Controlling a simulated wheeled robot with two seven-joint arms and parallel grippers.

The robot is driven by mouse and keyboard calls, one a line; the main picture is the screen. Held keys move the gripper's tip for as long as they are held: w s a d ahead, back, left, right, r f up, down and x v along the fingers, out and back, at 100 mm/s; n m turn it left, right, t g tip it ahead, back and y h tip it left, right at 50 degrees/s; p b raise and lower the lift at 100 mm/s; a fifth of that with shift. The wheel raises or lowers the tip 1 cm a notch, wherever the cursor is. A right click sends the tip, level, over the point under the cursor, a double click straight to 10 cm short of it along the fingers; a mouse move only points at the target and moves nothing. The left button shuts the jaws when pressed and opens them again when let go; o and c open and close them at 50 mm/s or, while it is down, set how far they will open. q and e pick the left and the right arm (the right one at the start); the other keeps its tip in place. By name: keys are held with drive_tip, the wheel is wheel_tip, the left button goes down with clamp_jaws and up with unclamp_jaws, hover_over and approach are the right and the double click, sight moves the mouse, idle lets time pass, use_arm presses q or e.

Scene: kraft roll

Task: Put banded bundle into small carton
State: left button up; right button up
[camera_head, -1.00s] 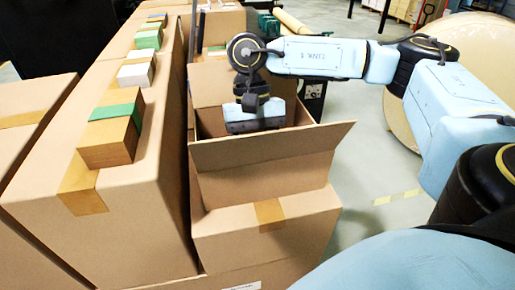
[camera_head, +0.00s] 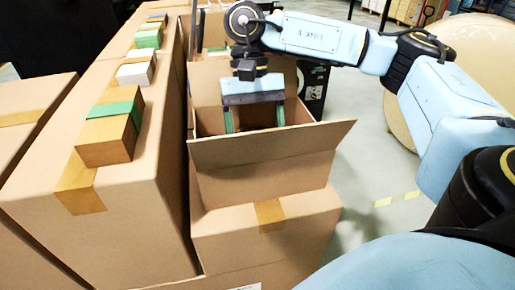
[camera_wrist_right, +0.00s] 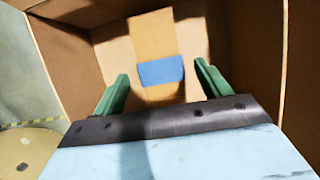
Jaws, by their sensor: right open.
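The small carton (camera_head: 262,182) stands open with its front flap folded outward. My right gripper (camera_head: 254,120) points down into its mouth, with its green fingers spread apart and nothing between them. In the right wrist view, a tan bundle with a blue band (camera_wrist_right: 160,72) lies on the carton floor, below and apart from the fingertips. The carton's front wall and flap hide most of its inside in the head view. My left gripper is not in view.
A tall box row (camera_head: 150,200) on the left carries a tan bundle with a green band (camera_head: 108,138), a white one (camera_head: 135,72) and a green one (camera_head: 148,38). A large roll (camera_head: 470,55) stands at right. Floor is clear right of the carton.

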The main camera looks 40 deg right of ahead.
drive_tip(key=v, duration=0.7)
drive_tip(key=shift+r, duration=0.25)
drive_tip(key=shift+p, duration=0.3)
